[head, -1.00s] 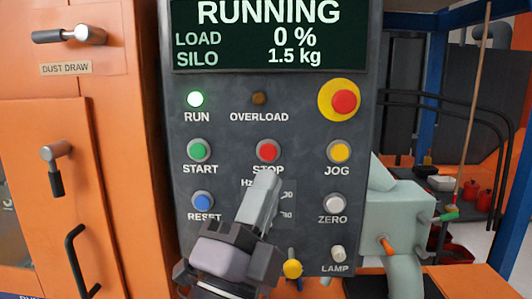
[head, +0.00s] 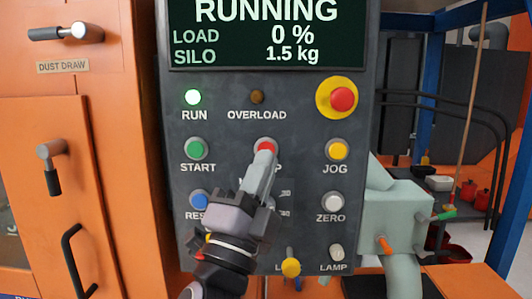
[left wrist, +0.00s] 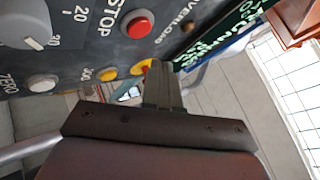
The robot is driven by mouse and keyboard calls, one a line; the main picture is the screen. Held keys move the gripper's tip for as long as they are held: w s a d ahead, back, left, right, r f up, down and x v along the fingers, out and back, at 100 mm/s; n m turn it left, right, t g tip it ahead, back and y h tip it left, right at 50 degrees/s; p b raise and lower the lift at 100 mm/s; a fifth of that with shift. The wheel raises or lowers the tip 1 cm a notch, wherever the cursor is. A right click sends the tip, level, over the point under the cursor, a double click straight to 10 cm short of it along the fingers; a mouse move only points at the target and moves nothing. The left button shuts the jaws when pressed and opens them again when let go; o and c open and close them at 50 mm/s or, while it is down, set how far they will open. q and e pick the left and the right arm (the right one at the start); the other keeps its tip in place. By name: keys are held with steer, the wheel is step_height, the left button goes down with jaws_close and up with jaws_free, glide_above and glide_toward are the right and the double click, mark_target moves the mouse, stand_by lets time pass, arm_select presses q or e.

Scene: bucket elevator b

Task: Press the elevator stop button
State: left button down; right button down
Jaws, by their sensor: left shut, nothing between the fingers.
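The red STOP button (head: 266,144) is on the dark control panel, between START and JOG. In the head view my left gripper (head: 264,153) is shut and empty, and its fingertips overlap the lower part of the button and hide part of its label. In the left wrist view the STOP button (left wrist: 138,22) shows above the shut fingers (left wrist: 161,66), with a visible gap between them. The display (head: 267,35) reads RUNNING, LOAD 0 % and SILO 1.5 kg. The RUN lamp (head: 193,97) glows green. My right gripper is not in view.
Nearby are the green START button (head: 196,149), blue RESET button (head: 199,201), yellow JOG button (head: 337,149), white ZERO button (head: 332,201) and a large red button on yellow (head: 341,99). An orange cabinet (head: 120,130) with handles stands at the left.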

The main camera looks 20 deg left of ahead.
mark_target(275, 133)
arm_select(q)
steer(key=shift+w+a, duration=0.15)
steer(key=shift+w, duration=0.45)
steer(key=shift+w+a, duration=0.15)
steer(key=shift+w, duration=0.4)
steer(key=shift+w, duration=0.1)
stand_by(1.2)
steer(key=shift+w+a+b, duration=0.15)
steer(key=shift+w+b, duration=0.15)
steer(key=shift+w+a, duration=0.1)
steer(key=shift+w, duration=0.3)
stand_by(0.5)
steer(key=shift+s, duration=0.15)
steer(key=shift+s+d, duration=0.2)
steer(key=shift+s, duration=0.45)
steer(key=s, duration=0.2)
steer(key=s+d+p, duration=0.1)
steer(key=s, duration=0.1)
steer(key=shift+s+d, duration=0.2)
steer(key=shift+s, duration=0.2)
